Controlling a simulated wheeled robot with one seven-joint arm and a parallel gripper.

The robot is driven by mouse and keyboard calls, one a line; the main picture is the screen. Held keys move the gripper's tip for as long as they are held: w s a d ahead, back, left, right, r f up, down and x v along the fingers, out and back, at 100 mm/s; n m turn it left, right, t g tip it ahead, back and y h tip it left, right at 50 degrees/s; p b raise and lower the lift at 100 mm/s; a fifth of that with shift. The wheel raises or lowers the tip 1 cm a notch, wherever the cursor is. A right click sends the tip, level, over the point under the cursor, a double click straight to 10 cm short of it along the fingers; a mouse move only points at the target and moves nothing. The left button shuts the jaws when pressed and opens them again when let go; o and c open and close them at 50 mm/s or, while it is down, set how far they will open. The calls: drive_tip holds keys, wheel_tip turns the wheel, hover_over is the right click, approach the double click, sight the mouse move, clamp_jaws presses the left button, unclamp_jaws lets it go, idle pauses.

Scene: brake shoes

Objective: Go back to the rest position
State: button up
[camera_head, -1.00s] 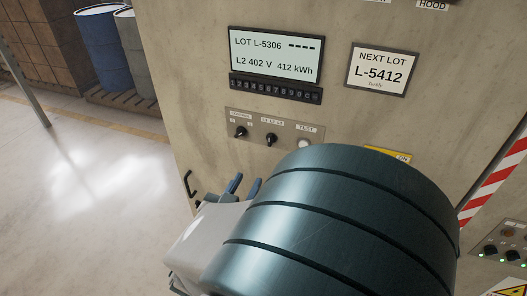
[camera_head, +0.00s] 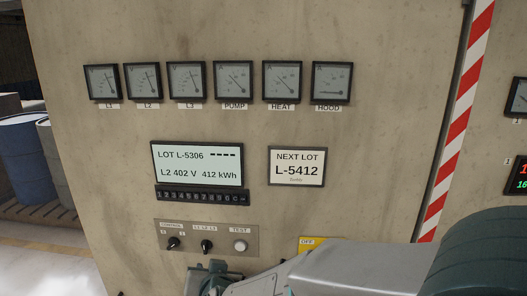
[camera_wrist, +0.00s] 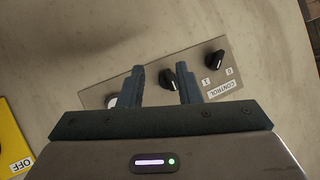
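My gripper (camera_head: 212,277) is low in the head view, just below the control plate (camera_head: 222,231) on the beige cabinet, with my arm reaching in from the right. In the wrist view my gripper (camera_wrist: 163,84) shows two dark fingers apart with a gap between them and nothing held. The control plate (camera_wrist: 138,82) lies beyond the fingers. The CONTROL knob (camera_wrist: 214,58) is right of the fingers, and the selector knob (camera_wrist: 168,77) shows between them. Whether the fingers touch the panel is unclear.
A card (camera_head: 297,167) reads NEXT LOT L-5412. Several gauges sit above. Blue barrels (camera_head: 22,152) stand left.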

drive_tip(key=s+d+g+h, duration=0.2)
drive_tip(key=s+d+g, duration=0.2)
drive_tip(key=d, duration=0.9)
drive_tip(key=s+d+g+h, duration=0.2)
drive_tip(key=s+d+g, duration=0.2)
drive_tip(key=s+d, duration=0.6)
drive_tip(key=d, duration=0.4)
drive_tip(key=shift+s+g, duration=0.3)
drive_tip(key=shift+a+r, duration=0.1)
drive_tip(key=shift+a, duration=0.05)
idle(0.8)
